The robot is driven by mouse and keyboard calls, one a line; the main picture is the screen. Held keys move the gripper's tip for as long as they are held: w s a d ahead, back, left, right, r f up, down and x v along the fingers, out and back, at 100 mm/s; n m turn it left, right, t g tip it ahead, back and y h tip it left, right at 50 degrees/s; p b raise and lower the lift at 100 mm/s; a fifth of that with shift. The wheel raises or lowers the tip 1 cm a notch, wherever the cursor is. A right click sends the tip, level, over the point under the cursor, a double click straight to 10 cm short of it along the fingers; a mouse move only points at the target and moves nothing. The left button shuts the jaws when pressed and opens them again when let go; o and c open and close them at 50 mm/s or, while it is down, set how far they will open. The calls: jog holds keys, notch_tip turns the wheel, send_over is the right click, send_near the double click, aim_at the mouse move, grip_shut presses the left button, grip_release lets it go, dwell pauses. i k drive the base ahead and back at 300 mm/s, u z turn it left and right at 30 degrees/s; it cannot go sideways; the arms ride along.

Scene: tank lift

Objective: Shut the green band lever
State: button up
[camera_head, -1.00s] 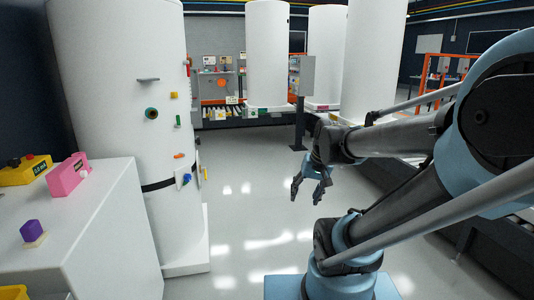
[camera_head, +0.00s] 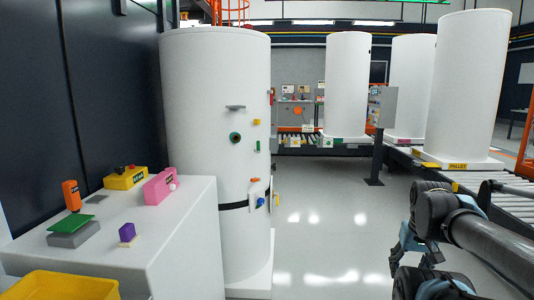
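A tall white tank (camera_head: 205,110) stands left of centre with a black band (camera_head: 233,206) around its lower part. A small green piece (camera_head: 258,146) and a round dark green knob (camera_head: 235,137) are on its side above the band. At the band are an orange piece (camera_head: 255,180) and a blue piece (camera_head: 261,201). I cannot tell which green part is the band lever, or whether it is open or shut. My gripper (camera_head: 413,268) is at the lower right, well apart from the tank, with its fingers spread and nothing seen between them.
A white cabinet (camera_head: 180,250) at front left bears yellow, pink, green, orange and purple items. A yellow bin (camera_head: 62,285) is at the lower left. A grey post panel (camera_head: 382,108) and conveyor with other tanks stand behind. The floor (camera_head: 325,225) right of the tank is clear.

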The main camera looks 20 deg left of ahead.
aim_at(258, 151)
jog(key=k, duration=1.3)
jog(key=u, duration=0.35)
jog(key=i, duration=1.8)
jog(key=z, duration=0.35)
